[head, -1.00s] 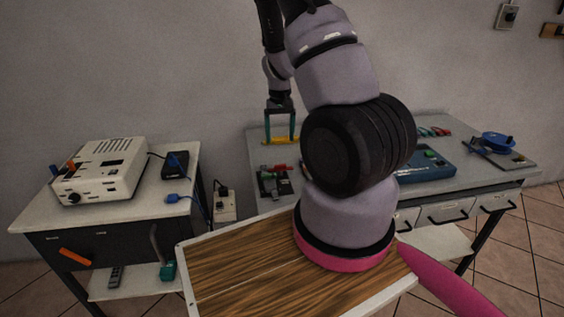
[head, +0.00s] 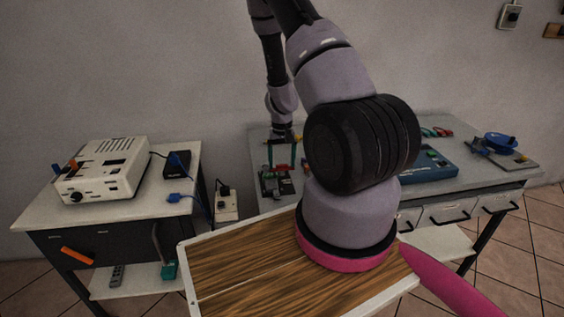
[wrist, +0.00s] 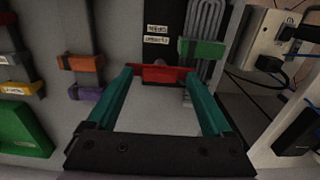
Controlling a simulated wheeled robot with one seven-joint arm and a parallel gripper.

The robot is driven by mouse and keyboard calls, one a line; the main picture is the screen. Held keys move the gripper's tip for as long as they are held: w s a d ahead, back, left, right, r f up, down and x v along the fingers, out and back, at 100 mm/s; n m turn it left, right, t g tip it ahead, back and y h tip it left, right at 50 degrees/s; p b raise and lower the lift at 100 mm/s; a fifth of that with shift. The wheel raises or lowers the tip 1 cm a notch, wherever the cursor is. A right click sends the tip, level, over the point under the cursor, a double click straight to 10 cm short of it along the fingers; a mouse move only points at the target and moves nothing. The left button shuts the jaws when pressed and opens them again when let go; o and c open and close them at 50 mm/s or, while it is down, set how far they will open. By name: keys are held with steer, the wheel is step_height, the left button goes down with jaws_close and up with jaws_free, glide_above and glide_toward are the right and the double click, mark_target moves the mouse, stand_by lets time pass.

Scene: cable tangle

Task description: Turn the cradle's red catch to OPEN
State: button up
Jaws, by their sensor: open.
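The red catch (wrist: 160,74) shows in the wrist view as a short red bar across the space between my fingertips. In the head view it is a small red piece (head: 281,168) on the dark cradle (head: 271,186) on the back table. Two small pale labels (wrist: 157,34) are on a dark plate just beyond the catch; their lettering is too small to read. My gripper (wrist: 160,76) is open, its teal fingers on either side of the catch. I cannot tell whether they touch it. In the head view my gripper (head: 282,152) is low over the cradle.
A green clip (wrist: 203,48) sits on grey cables right of the catch. Orange (wrist: 80,62) and purple (wrist: 86,93) clips are to the left. A white box device (head: 103,170) stands on the left table. A blue device (head: 428,166) is farther right.

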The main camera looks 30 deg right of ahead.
jaws_close()
steer(key=shift+m, duration=0.4)
steer(key=m, duration=0.3)
steer(key=shift+m, duration=0.4)
steer(key=m, duration=1.3)
steer(key=shift+m, duration=0.3)
